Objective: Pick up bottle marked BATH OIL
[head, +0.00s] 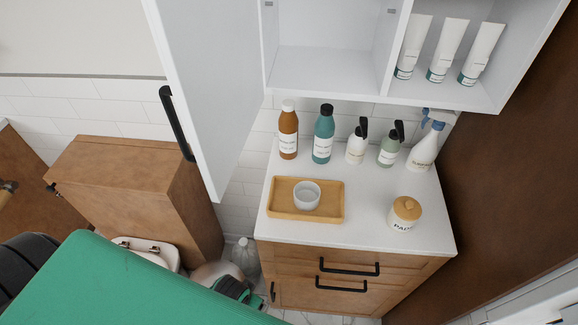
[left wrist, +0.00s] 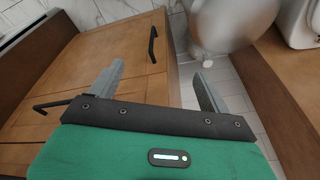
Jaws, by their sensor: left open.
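Two tall bottles stand at the back left of the white counter in the head view: a brown bottle with a white cap (head: 288,132) and a teal bottle with a black cap (head: 323,136). Right of them stand a white pump bottle (head: 356,146), a pale green pump bottle (head: 390,149) and a white spray bottle (head: 424,154). The labels are too small to tell which is BATH OIL. My left gripper (left wrist: 158,68) is open and empty, low beside the wooden cabinet front, well away from the bottles. My right gripper is not in view.
A wooden tray (head: 270,211) with a white cup (head: 306,195) and a lidded jar (head: 404,213) stand in front of the bottles. The open cabinet door (head: 205,90) hangs at left; the upper cabinet (head: 325,75) overhangs the counter's back. Drawer handles (head: 348,268) protrude below.

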